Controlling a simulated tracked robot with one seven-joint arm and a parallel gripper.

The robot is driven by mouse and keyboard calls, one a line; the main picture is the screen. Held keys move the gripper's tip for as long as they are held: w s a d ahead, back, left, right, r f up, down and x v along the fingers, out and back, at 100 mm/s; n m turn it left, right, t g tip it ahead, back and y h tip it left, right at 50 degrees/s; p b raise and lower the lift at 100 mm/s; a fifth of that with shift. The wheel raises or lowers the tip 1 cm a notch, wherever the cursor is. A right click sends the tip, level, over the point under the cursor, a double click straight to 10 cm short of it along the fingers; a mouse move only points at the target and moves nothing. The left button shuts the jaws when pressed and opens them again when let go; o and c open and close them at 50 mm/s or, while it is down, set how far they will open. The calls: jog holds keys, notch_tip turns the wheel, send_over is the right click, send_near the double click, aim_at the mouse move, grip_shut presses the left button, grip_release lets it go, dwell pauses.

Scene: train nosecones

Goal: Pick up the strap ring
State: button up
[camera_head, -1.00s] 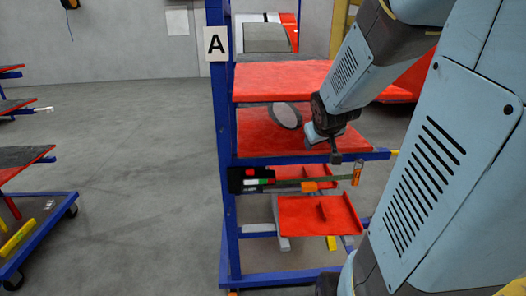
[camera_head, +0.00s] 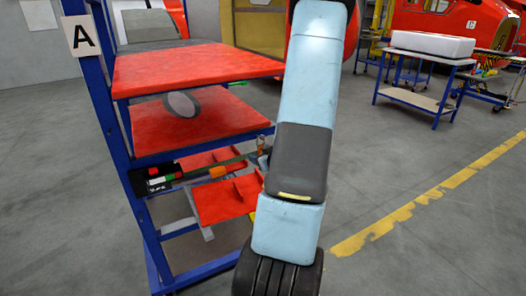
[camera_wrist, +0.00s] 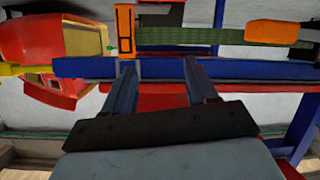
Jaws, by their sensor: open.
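The strap ring (camera_wrist: 125,30) is an orange rectangular ring at the left end of a green strap (camera_wrist: 190,37) in the wrist view. In the head view the ring (camera_head: 261,145) shows small at the strap's right end, next to the rack, partly beside my arm. My gripper (camera_wrist: 159,64) is open and empty. Its left finger points almost straight at the ring, and its right finger points at the strap to the right of the ring. The ring is beyond the fingertips, not between them. In the head view my arm mostly hides the gripper.
A blue rack bar (camera_wrist: 230,70) crosses just past the fingertips in the wrist view. The blue rack (camera_head: 110,110) marked A carries red shelves (camera_head: 195,68) and a black box (camera_head: 152,180) at the strap's other end. Open floor (camera_head: 400,150) lies to the right.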

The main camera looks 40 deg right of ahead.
jog(key=s+d+f+m+t+h, duration=0.1)
jog(key=s+d+f+m+t, duration=0.25)
jog(key=s, duration=0.25)
jog(key=shift+n, duration=0.35)
jog(key=x, duration=1.3)
jog(key=shift+w+d, duration=0.1)
jog(key=shift+d, duration=0.05)
grip_shut()
